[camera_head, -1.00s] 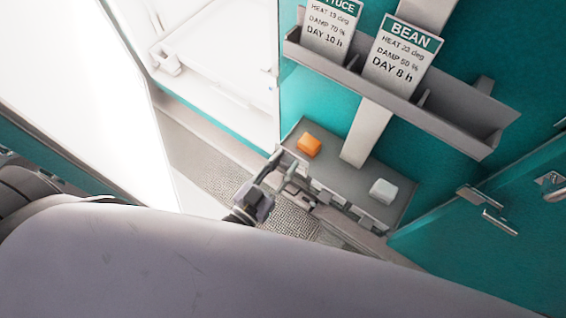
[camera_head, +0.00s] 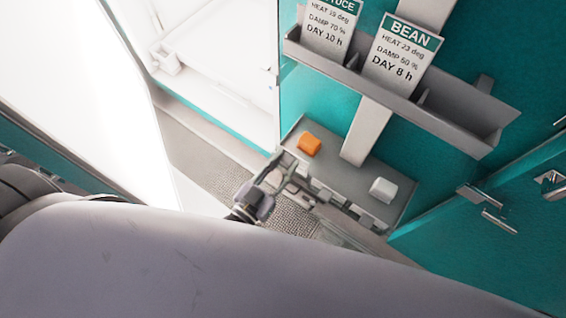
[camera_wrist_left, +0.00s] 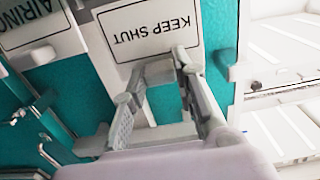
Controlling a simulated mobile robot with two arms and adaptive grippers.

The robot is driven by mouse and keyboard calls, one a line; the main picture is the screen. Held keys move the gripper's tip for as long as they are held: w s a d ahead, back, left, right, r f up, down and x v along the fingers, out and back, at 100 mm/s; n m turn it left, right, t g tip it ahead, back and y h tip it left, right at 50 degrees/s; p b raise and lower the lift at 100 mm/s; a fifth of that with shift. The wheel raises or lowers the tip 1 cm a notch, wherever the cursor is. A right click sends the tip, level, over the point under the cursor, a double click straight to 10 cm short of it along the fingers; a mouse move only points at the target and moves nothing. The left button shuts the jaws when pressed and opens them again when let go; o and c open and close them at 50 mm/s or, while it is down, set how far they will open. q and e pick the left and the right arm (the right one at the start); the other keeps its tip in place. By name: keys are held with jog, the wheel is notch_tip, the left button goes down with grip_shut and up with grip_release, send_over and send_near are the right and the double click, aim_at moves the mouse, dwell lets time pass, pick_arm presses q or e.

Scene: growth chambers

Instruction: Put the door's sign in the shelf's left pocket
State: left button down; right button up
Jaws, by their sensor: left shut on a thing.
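My left gripper (camera_head: 287,172) is in front of the lower ledge in the head view, below the pocket shelf (camera_head: 430,110). In the left wrist view my left gripper (camera_wrist_left: 165,75) is shut on a grey tab at the edge of a white KEEP SHUT sign (camera_wrist_left: 140,28), whose text is upside down there. I cannot make this sign out in the head view. The shelf holds a LETTUCE card (camera_head: 330,28) and a BEAN card (camera_head: 402,55); its right end looks empty. My right gripper is not in view.
An orange block (camera_head: 309,144) and a white block (camera_head: 383,190) lie on the grey ledge (camera_head: 335,165). A white chamber (camera_head: 215,55) stands open at left. Teal doors with metal handles (camera_head: 485,208) are at right. An AIRING card (camera_wrist_left: 30,22) shows in the wrist view.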

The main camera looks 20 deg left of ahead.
pick_arm(q)
jog(key=shift+f, duration=0.35)
dwell(0.3)
jog(key=shift+f+b, duration=0.3)
jog(key=shift+f, duration=0.1)
jog(key=shift+f, duration=0.2)
dwell(0.3)
jog(key=shift+f+b, duration=0.35)
jog(key=shift+f, duration=0.1)
jog(key=shift+f+b, duration=0.3)
jog(key=shift+f, duration=0.5)
dwell(0.7)
jog(key=c, duration=1.2)
grip_release()
jog(key=shift+s, duration=0.1)
